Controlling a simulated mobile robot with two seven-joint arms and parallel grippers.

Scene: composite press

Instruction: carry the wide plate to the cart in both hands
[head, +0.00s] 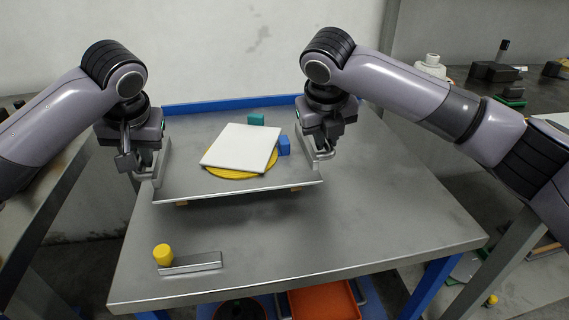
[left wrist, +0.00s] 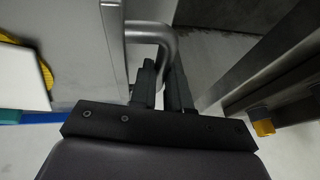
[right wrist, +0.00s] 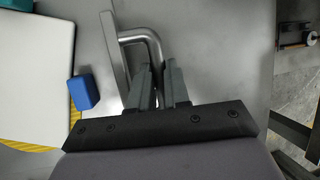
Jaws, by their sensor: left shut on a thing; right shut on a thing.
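The wide plate (head: 190,187) is a grey metal tray with a bent handle at each side, in the middle of the head view over the metal table top. A yellow round piece (head: 228,173), a white square slab (head: 242,146), a blue block (head: 284,145) and a teal block (head: 256,119) show on it. My left gripper (head: 137,169) is shut on the left handle, which also shows in the left wrist view (left wrist: 160,38). My right gripper (head: 321,150) is shut on the right handle, clear in the right wrist view (right wrist: 150,42). I cannot tell the plate's exact height.
The metal table or cart top (head: 380,210) has a blue back rail (head: 205,105). A yellow cylinder (head: 162,254) and a metal bar (head: 195,262) sit near its front left. An orange bin (head: 325,302) is below. Dark benches stand left and right. The top's right side is bare.

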